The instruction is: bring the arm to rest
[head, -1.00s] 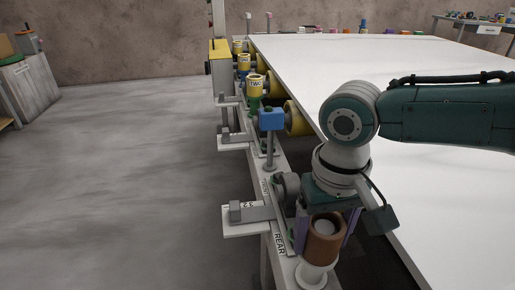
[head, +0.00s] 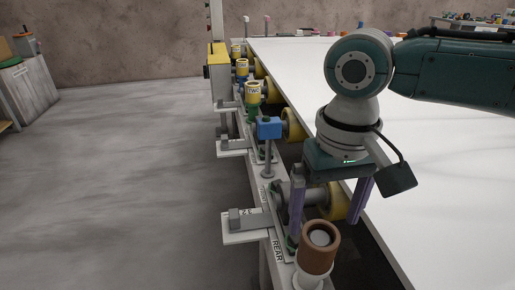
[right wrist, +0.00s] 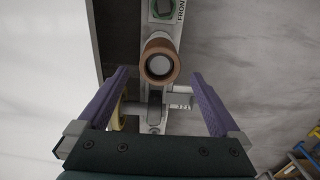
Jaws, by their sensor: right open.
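My right gripper (head: 330,212) hangs pointing down over the rail at the slab's left edge. Its two purple fingers are spread wide with nothing between them. A brown cup-like cylinder (head: 320,248) with a pale centre stands upright on a white round base, just below and in front of the fingers, apart from them. In the right wrist view the open gripper (right wrist: 160,78) shows the same brown cylinder (right wrist: 159,48) ahead, between and beyond the fingertips. My left gripper is in no view.
The white slab (head: 400,130) fills the right side. Along its left edge run yellow rollers (head: 292,124), a blue block on a post (head: 269,128) and a bracket (head: 248,222) near the REAR label. Grey floor (head: 110,170) to the left is open.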

